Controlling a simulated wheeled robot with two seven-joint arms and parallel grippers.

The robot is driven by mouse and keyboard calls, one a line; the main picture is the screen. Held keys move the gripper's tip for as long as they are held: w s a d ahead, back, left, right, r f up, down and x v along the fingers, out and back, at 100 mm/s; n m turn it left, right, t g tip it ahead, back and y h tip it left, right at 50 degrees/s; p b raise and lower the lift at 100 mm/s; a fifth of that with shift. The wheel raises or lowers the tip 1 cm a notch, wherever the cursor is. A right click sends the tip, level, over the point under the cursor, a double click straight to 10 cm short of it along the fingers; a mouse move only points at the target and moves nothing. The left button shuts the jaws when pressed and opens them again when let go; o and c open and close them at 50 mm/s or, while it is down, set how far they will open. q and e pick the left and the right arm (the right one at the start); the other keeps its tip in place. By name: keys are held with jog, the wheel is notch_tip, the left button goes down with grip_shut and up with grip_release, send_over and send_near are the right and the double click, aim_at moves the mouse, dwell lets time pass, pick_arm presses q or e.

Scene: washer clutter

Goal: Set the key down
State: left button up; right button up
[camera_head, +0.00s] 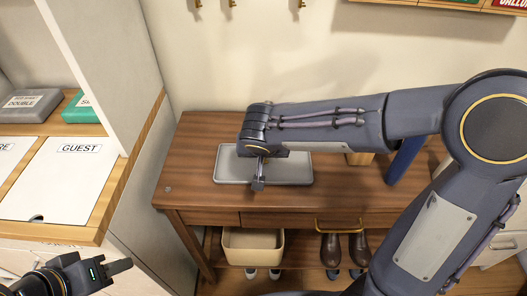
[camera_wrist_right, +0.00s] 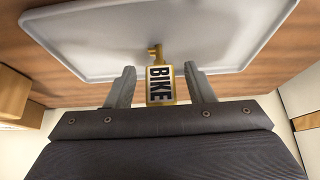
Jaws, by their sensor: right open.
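A brass key with a yellow-edged tag reading BIKE (camera_wrist_right: 160,85) shows in the right wrist view, against the grey tray (camera_wrist_right: 215,30). My right gripper (camera_wrist_right: 158,70) is open, with one finger on each side of the tag and a gap to both. Whether the key rests on the tray or stands above it is hard to tell. In the head view my right gripper (camera_head: 258,184) points down over the front of the tray (camera_head: 295,167); the key is not clear there. My left gripper (camera_head: 121,267) is at the lower left, away from the table; its opening is unclear.
The tray lies on a brown wooden table (camera_head: 195,150). A cream bin (camera_head: 252,247) and brown shoes (camera_head: 331,250) are on the shelf below. A white GUEST panel (camera_head: 75,185) is at left, and hooks (camera_head: 232,3) are on the wall. The table's left end is clear.

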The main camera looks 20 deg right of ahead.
jog(key=shift+r+p, duration=0.45)
jog(key=p+v, duration=0.1)
jog(key=v, duration=1.1)
jog(key=s+d+f+y, duration=0.2)
jog(key=s+d+f, duration=0.1)
jog(key=s, duration=0.5)
jog(key=s+d+f+n+y, duration=0.1)
jog(key=s+d+f+y, duration=0.2)
jog(key=s+d, duration=0.3)
jog(key=shift+s+f, duration=0.35)
jog(key=shift+s, duration=0.75)
jog(key=shift+d, duration=0.15)
notch_tip(320, 180, up, 9)
jog(key=p, duration=0.9)
jog(key=shift+n, duration=0.3)
jog(key=shift+r, duration=0.1)
